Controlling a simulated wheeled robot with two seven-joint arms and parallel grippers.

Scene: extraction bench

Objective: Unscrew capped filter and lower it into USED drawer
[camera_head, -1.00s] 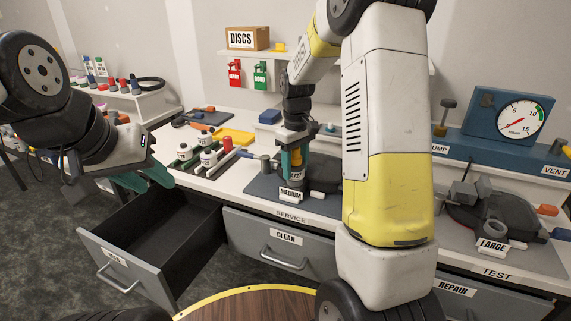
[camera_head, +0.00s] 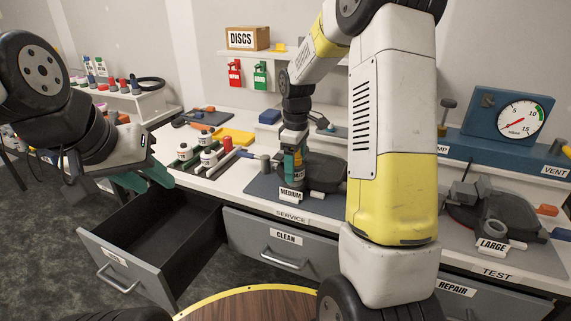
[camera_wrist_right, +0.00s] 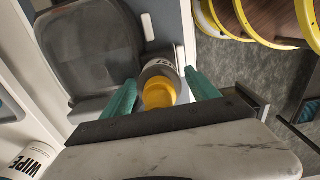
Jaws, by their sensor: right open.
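The capped filter (camera_wrist_right: 158,67) shows in the right wrist view as a pale cylinder with a yellow cap (camera_wrist_right: 160,94) facing the camera. My right gripper (camera_wrist_right: 161,76) is open, with one teal finger on each side of the filter and cap. Whether either finger touches is unclear. In the head view the right gripper (camera_head: 295,164) is at the MEDIUM station, and its fingers hide most of the filter. The USED drawer (camera_head: 128,262) is pulled out at the left and looks empty; its label is hard to read. My left gripper (camera_head: 146,180) hangs above its back left corner, its opening unclear.
Small bottles (camera_head: 208,157) and a red-topped tube (camera_head: 227,145) stand left of the station. The CLEAN drawer (camera_head: 282,252) is shut. A WIPE canister (camera_wrist_right: 35,160) shows in the wrist view. The LARGE unit (camera_head: 495,232) is at the right.

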